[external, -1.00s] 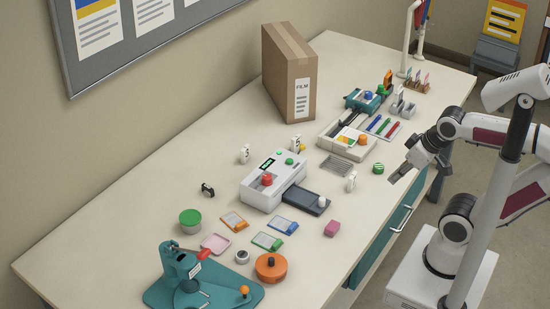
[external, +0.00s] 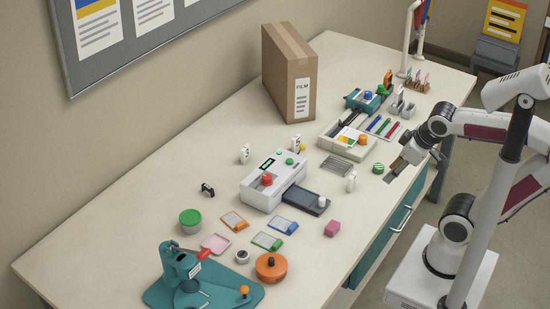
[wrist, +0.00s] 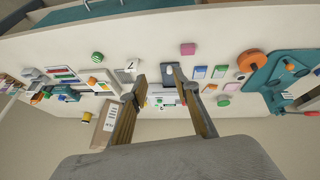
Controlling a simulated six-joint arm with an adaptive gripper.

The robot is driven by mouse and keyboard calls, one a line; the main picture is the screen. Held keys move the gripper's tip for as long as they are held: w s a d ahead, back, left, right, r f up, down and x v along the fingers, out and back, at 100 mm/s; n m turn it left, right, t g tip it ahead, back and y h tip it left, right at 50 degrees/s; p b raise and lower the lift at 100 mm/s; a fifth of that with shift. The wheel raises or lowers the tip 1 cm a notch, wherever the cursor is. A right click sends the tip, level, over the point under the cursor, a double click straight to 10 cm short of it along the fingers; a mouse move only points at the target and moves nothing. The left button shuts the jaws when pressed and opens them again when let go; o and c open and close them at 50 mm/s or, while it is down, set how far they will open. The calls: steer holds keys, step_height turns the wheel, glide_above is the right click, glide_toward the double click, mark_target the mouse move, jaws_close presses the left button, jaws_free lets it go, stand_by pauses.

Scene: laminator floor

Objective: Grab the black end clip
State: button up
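The black end clip (external: 207,189) is a small black piece with a pale part, standing on the bench left of the white laminator in the external view. I cannot make it out for sure in the wrist view. My gripper (external: 394,172) hangs by the bench's right edge, far from the clip, with the laminator between them. In the wrist view my gripper (wrist: 154,78) has its two fingers spread apart, with nothing held between them.
The white laminator (external: 262,193) stands mid-bench. A tall film box (external: 281,80) rises behind it. A green-lidded jar (external: 190,219), an orange card (external: 234,221) and a teal press (external: 177,265) lie in front of the clip. Bare bench surrounds the clip.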

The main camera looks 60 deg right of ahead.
steer(key=w+d+n+t+h, duration=0.1)
steer(key=w+d+n+h, duration=0.25)
steer(key=w+n, duration=0.8)
steer(key=w+d+n+t+h, duration=0.2)
steer(key=w+n+h, duration=0.2)
steer(key=w, duration=1.4)
steer(key=w+a+f+n+t+y, duration=0.35)
steer(key=w+a+f+n, duration=0.45)
steer(key=w+a+n, duration=0.4)
steer(key=w+a+f+n+y, duration=0.1)
steer(key=w+a+f+n, duration=0.1)
steer(key=a+f, duration=0.1)
steer(key=w+a+f+n+t+y, duration=0.1)
steer(key=w+a+f, duration=0.1)
steer(key=a+f, duration=0.2)
steer(key=w+a+f+n+y, duration=0.1)
steer(key=w+a+f+n, duration=0.1)
steer(key=a+f, duration=0.1)
steer(key=shift+w+a+f+n+t, duration=0.1)
steer(key=shift+a+f+n+t, duration=0.3)
steer(key=shift+a, duration=0.3)
steer(key=shift+d+f, duration=0.35)
steer(key=shift+f, duration=0.15)
steer(key=shift+w+d+f, duration=0.1)
steer(key=shift+d+f, duration=0.05)
steer(key=shift+f, duration=0.3)
